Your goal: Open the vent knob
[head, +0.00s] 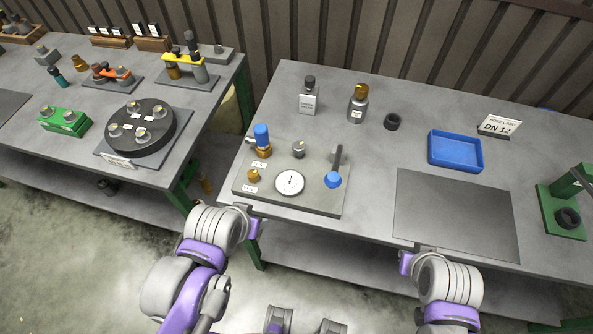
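A grey panel (305,201) lies on the near left part of the right table. At its left edge are a small brass knob (253,176) and a blue-topped brass fitting (262,141), each beside a small white label too small to read. I cannot tell for sure which part is the vent knob. A round white gauge (290,182), a grey knob (299,149) and a blue-based lever (333,180) are also on the panel. My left gripper (252,224) is at the table's front edge, below the brass knob and apart from it. My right gripper (406,262) is near the front edge below the dark mat. Their fingers are unclear.
Two bottles (309,98) (357,106), a black ring (392,122) and a blue tray (455,151) stand behind. A dark mat (455,215) lies bare at the right. A green stand (562,212) is at the far right. A gap separates the left table (160,178).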

